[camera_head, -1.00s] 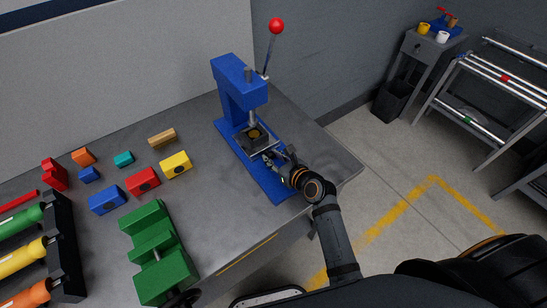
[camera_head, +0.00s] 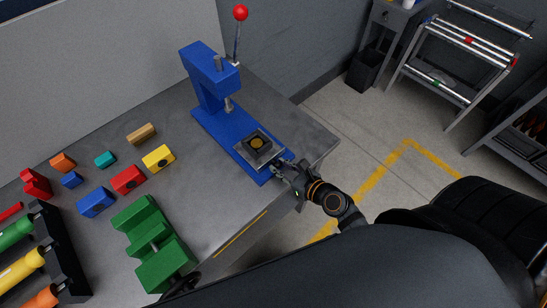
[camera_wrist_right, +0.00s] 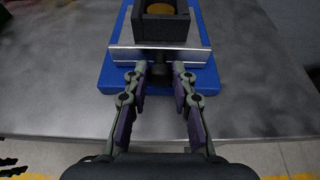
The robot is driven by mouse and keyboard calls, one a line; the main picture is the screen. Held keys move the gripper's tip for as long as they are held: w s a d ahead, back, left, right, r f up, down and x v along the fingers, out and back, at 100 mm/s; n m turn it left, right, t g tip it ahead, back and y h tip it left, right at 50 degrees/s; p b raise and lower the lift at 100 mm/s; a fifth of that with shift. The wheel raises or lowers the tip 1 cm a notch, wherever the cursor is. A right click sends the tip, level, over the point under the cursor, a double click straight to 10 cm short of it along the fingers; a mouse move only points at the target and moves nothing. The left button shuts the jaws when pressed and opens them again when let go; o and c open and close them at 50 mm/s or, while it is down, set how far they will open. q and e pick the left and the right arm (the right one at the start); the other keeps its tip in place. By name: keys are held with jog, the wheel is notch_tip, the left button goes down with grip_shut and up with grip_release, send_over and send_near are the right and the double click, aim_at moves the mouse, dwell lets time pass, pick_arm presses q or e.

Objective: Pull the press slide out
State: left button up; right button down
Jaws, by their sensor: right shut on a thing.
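The blue press (camera_head: 208,75) stands on the grey workbench, its red-knobbed lever (camera_head: 239,14) upright. The press slide (camera_head: 251,155), a metal plate bearing a dark square nest with a brass-coloured disc, sits near the front of the blue base (camera_head: 226,133), clear of the ram. My right gripper (camera_head: 284,170) is at the slide's front edge. In the right wrist view, the gripper (camera_wrist_right: 161,88) has its fingers either side of a dark knob (camera_wrist_right: 184,74) on the slide's front. The slide plate (camera_wrist_right: 122,56) lies just ahead of the fingers. My left gripper is not seen.
A green vise (camera_head: 150,245) stands at the bench's front. Coloured blocks, including a yellow one (camera_head: 158,158) and a red one (camera_head: 128,179), lie left of the press. A black rack (camera_head: 61,253) with coloured-handled tools is at far left. The bench's right edge is close to the gripper.

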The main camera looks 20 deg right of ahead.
jog(key=c, duration=1.1)
grip_release()
jog(key=v, duration=1.2)
jog(key=shift+d, duration=0.1)
